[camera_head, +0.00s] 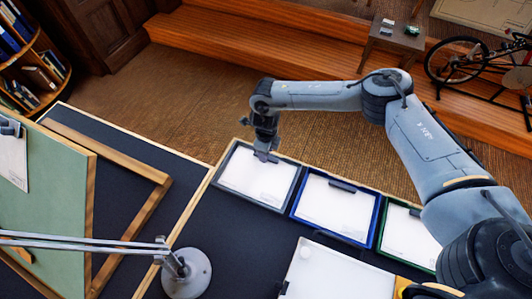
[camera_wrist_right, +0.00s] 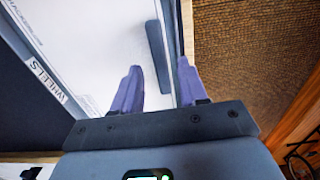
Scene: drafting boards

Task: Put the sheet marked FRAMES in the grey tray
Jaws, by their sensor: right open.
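The grey tray (camera_head: 232,196) is the leftmost of three trays along the back of the desk and holds a white sheet (camera_head: 255,180). My right gripper (camera_head: 265,155) is over this tray's back edge. I cannot read the word FRAMES on any sheet. My left gripper is not in view.
A blue tray (camera_head: 293,208) and a green tray (camera_head: 381,236), each with a white sheet, stand to the right. A white board (camera_head: 335,270) lies in front. A lamp base (camera_head: 187,275) and a tilted green board (camera_head: 60,215) stand left. Dark desk shows between.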

